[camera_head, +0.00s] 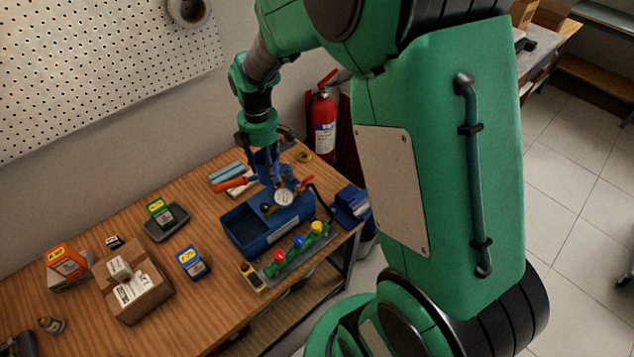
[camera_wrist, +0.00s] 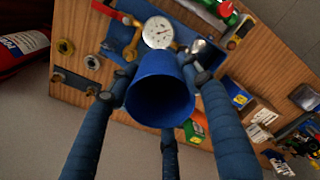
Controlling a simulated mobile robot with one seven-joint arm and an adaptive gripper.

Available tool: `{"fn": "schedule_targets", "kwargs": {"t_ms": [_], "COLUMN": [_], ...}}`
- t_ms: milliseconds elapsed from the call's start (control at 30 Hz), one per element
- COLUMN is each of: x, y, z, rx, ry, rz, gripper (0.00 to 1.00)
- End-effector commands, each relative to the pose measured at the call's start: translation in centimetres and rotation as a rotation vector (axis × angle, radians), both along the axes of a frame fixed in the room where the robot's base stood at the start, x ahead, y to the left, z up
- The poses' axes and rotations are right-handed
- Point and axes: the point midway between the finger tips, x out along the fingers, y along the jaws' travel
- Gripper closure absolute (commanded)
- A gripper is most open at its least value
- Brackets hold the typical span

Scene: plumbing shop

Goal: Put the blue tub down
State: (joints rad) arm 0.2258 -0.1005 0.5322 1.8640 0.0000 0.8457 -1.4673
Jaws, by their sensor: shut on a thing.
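The blue tub (camera_head: 266,168) hangs under my gripper in the head view, over the far part of the workbench (camera_head: 205,281). In the wrist view the same blue tub (camera_wrist: 158,101) is large in the middle, with its open, empty-looking mouth facing the camera. My gripper (camera_wrist: 160,88) has its blue fingers closed around the tub from several sides. In the head view my gripper (camera_head: 262,148) is small and partly merges with the tub. I cannot tell whether the tub's base touches anything below.
A blue test pump (camera_head: 268,238) with a white gauge (camera_head: 284,198) stands close in front of the tub. An orange-handled tool (camera_head: 232,183) lies left of it. A valve rack (camera_head: 290,258) is at the front edge. A red extinguisher (camera_head: 324,126) stands behind. Bench left of the pump has bare patches.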

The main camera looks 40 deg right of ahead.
Motion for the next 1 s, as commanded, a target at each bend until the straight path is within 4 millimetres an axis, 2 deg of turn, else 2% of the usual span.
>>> {"fn": "schedule_targets", "kwargs": {"t_ms": [33, 300, 500, 600, 833, 1000], "x": [0.6, 3.0, 3.7, 3.8, 3.7, 3.6], "y": [-1.7, -10.2, -16.3, -18.7, -23.2, -22.9], "z": [-0.2, -0.9, -1.6, -1.9, -2.5, -6.5], "rx": [0.0, 0.0, 0.0, 0.001, 0.0, 0.002], "ry": [0.001, 0.0, 0.001, 0.002, 0.001, 0.005], "rz": [-0.035, -0.212, -0.331, -0.376, -0.46, -0.457], "gripper": [0.7, 0.7, 0.7, 0.7, 0.7, 0.7]}}
